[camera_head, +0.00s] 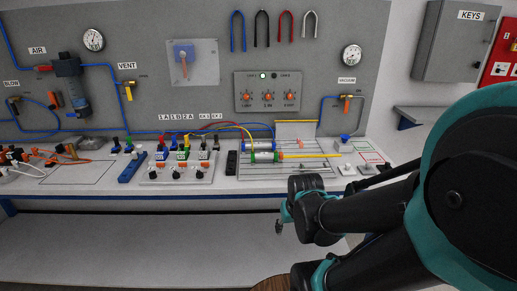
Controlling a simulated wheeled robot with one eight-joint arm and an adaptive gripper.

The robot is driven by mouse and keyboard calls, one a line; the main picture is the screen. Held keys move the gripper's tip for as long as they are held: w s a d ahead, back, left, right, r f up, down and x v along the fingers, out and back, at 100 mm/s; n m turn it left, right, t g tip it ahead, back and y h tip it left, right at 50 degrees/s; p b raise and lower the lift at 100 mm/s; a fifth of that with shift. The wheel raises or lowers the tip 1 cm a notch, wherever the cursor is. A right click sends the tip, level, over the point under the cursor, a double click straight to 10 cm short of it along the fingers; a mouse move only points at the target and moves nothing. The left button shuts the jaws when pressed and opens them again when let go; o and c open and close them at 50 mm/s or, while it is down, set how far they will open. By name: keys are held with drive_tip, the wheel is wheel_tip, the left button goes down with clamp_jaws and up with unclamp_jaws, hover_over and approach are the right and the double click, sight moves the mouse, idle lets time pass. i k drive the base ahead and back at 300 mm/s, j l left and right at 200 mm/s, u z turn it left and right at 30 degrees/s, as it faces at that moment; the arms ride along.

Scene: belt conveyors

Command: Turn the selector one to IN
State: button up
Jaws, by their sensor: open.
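A grey control panel (238,101) on the back wall carries three orange knobs in a row, with two small lamps above them. The left lamp is lit. The left knob (247,95), the middle knob (268,96) and the right knob (290,96) have small labels below, too small to read surely. I cannot tell which knob is selector one or which way it points. My gripper (281,222) is at the end of my dark arm, in front of the bench edge, low and well apart from the panel. It is open and seems empty; its fingers are mostly hidden.
The bench (75,185) holds a valve block (150,180) with several knobs and a cylinder fixture (325,172) below the panel. A clear plate (301,130) stands behind the fixture. Coloured hoses cross the bench. A grey KEYS cabinet (455,50) hangs at right.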

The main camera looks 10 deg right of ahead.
sight(153, 174)
drive_tip(key=u, duration=0.75)
drive_tip(key=i+l, duration=0.1)
drive_tip(key=i, duration=0.2)
